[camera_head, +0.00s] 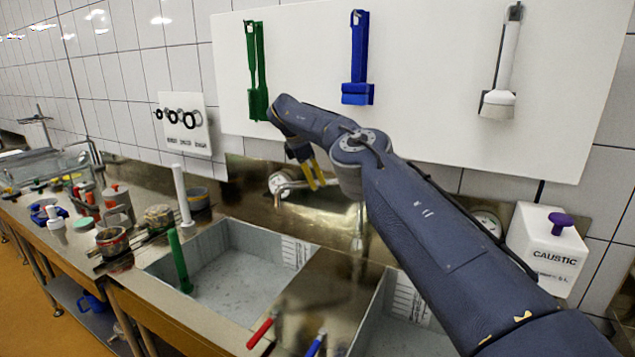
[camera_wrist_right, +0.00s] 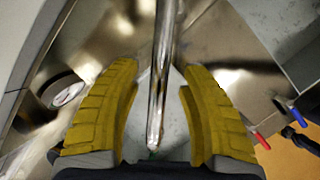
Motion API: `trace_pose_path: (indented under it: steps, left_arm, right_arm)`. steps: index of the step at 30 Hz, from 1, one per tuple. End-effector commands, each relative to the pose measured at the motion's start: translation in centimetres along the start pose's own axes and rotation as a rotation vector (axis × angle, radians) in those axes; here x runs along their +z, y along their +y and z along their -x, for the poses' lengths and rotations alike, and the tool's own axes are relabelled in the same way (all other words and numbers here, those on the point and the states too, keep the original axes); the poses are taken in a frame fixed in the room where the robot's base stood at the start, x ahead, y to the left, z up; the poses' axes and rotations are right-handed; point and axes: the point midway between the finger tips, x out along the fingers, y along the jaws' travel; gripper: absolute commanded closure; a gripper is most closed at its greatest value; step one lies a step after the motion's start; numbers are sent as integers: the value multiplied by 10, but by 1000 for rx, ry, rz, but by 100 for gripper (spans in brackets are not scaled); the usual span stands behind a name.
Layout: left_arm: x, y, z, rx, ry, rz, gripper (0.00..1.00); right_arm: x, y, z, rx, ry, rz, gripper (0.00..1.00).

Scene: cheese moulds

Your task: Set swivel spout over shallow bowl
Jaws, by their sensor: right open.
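The metal spout (camera_wrist_right: 163,70) runs as a bright tube between my right gripper's fingers in the right wrist view, with visible gaps on both sides. In the head view, a curved metal pipe (camera_head: 284,188) shows beside the yellow fingers, low against the wall behind the sinks. My right gripper (camera_head: 316,180) is open around the tube. Its fingers also show in the wrist view (camera_wrist_right: 160,110). The left sink bowl (camera_head: 225,282) is open to view. The right sink bowl (camera_head: 385,335) is partly hidden by my arm. I cannot tell which is shallower. My left gripper is out of view.
Red (camera_head: 260,333) and blue (camera_head: 316,343) handles stick out at the front edge. A round gauge (camera_head: 279,183) is close to the gripper. A caustic container (camera_head: 546,245) stands right. Jars crowd the left counter.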

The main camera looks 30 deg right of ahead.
Motion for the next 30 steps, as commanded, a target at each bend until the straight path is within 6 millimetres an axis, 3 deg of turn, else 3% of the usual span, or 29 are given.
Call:
trace_pose_path:
  steps: [6, 12, 30]
  left_arm:
    - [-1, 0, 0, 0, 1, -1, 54]
    - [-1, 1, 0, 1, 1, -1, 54]
    - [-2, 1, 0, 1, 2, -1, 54]
  right_arm:
    - [0, 0, 32, 2, -1, -2, 57]
    - [1, 0, 51, 1, -2, -3, 57]
    - [0, 0, 57, -1, -2, 0, 57]
